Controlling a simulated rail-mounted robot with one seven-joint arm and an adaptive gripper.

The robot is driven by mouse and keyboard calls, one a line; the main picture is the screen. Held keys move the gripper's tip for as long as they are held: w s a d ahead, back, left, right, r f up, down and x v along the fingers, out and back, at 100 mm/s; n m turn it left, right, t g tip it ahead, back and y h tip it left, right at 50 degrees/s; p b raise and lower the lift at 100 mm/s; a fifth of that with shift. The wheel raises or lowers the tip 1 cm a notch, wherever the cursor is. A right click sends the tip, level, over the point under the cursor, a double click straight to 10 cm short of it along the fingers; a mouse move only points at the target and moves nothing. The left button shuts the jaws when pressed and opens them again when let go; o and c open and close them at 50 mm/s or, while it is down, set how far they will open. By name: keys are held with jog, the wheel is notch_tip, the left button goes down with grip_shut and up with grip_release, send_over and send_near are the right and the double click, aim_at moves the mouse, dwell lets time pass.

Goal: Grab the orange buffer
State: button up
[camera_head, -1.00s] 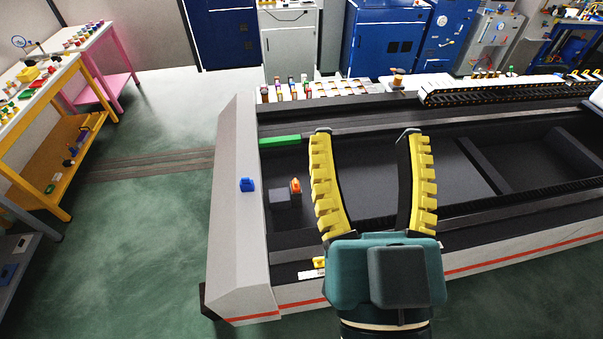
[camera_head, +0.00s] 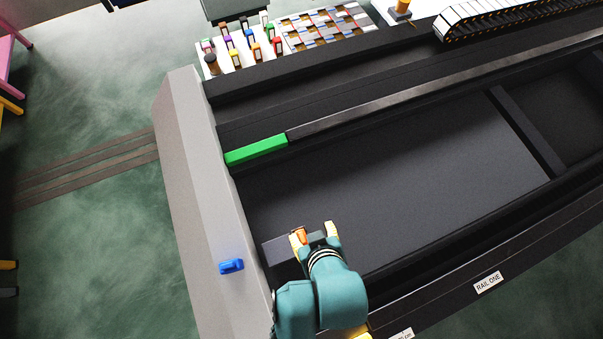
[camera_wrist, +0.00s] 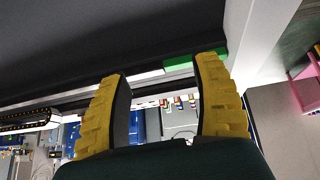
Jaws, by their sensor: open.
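The orange buffer (camera_head: 300,235) is a small orange piece at the dark block (camera_head: 283,249) inside the rail bed's near left end. My gripper (camera_head: 315,234) is open above that block, with its left finger overlapping the orange buffer in the head view. I cannot tell whether they touch or how far apart they are in height. In the wrist view my open gripper (camera_wrist: 165,68) shows two yellow ridged fingers with nothing between them, and the orange buffer is not visible there.
A blue piece (camera_head: 231,266) sits on the grey end wall (camera_head: 190,170), left of my gripper. A green bar (camera_head: 256,150) lies along the rail farther back. Several small coloured parts stand on a white surface beyond. The dark bed (camera_head: 390,170) to the right is clear.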

jog(key=g, duration=0.2)
send_near(303, 241)
jog(key=b+x, duration=0.1)
jog(key=x, duration=0.5)
jog(key=shift+f, duration=0.25)
jog(key=x, duration=0.5)
jog(key=shift+w+f, duration=0.3)
jog(key=shift+w, duration=0.05)
grip_shut()
